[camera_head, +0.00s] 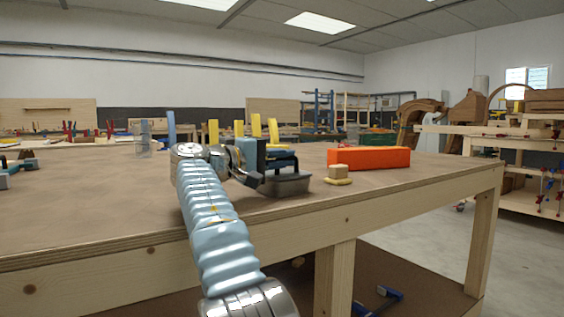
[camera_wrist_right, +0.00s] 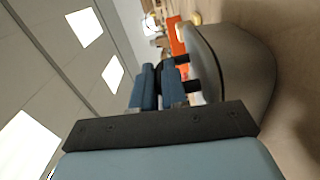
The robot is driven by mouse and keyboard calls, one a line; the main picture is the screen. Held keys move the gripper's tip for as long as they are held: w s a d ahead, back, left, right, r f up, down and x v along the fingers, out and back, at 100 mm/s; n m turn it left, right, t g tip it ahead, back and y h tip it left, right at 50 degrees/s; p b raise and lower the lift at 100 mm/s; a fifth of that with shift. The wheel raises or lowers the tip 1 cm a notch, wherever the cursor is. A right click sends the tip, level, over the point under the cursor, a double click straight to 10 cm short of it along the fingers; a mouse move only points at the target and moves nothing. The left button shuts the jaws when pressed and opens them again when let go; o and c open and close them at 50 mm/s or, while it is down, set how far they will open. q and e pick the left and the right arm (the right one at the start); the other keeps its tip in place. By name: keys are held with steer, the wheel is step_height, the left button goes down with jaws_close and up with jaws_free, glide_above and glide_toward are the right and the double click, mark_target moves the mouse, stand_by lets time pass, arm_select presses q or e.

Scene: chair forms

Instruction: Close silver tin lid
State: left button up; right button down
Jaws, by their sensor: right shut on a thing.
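The silver tin (camera_head: 285,186) is low and grey with rounded corners and sits near the table's front edge in the head view. It fills the upper right of the right wrist view (camera_wrist_right: 245,75). My right gripper (camera_head: 280,160) is directly above and behind the tin. In the right wrist view its dark-blue fingers (camera_wrist_right: 172,82) are close together, with their black tips at the tin's edge. The gripper is shut on the tin; I cannot tell whether it grips the lid or the body. The lid's exact angle is hidden by the fingers.
An orange box (camera_head: 368,158) lies to the right of the tin. Small wooden pieces (camera_head: 338,174) lie between them. Yellow upright clamps (camera_head: 256,126) stand behind the gripper. The wooden table (camera_head: 110,205) is clear at front left and right of the orange box.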

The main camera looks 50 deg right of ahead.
steer(key=shift+f, duration=0.15)
stand_by(0.3)
steer(key=c, duration=1.4)
jaws_free()
steer(key=shift+c, duration=0.2)
steer(key=shift+a, duration=0.1)
steer(key=p+v, duration=0.1)
steer(key=v, duration=1.2)
steer(key=shift+w+a, duration=0.1)
steer(key=shift+a, duration=0.25)
